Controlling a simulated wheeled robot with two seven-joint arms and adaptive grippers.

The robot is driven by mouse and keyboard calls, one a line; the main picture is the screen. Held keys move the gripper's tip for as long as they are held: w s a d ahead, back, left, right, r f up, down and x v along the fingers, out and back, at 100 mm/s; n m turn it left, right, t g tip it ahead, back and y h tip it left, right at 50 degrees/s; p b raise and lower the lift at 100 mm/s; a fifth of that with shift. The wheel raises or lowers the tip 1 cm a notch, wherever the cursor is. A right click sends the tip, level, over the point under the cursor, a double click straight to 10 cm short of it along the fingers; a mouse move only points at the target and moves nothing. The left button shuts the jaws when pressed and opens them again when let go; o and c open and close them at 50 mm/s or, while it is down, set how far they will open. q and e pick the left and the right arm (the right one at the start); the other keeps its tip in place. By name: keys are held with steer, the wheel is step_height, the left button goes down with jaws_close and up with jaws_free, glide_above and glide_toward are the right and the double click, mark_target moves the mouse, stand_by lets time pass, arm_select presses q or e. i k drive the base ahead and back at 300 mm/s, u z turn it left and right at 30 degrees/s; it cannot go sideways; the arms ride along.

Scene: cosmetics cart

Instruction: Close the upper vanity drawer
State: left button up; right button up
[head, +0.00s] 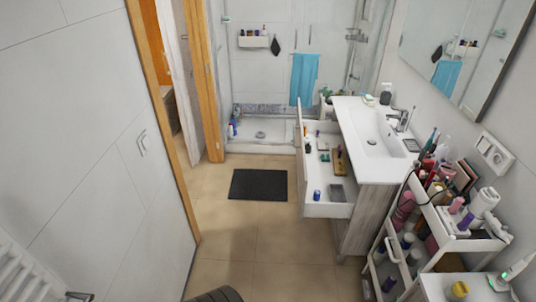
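The white vanity (368,185) stands against the right wall with a sink in its top. Its upper drawer (328,209) is pulled far out to the left, over the floor. The drawer front (300,150) faces left and is seen nearly edge-on from above. Several small bottles and boxes lie inside the drawer, including a blue jar (317,195) near its close end. A wood-grain side of the vanity shows below the drawer. Neither of my grippers can be made out in this view.
A cart (398,255) crowded with cosmetics stands close on the right, before the vanity. A dark mat (258,184) lies left of the drawer. The tiled floor (235,240) between the left wall and the vanity is mostly clear. A shower with a blue towel (303,78) is behind.

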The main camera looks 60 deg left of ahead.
mark_target(313, 173)
steer(key=u, duration=2.4)
steer(key=i, duration=0.7)
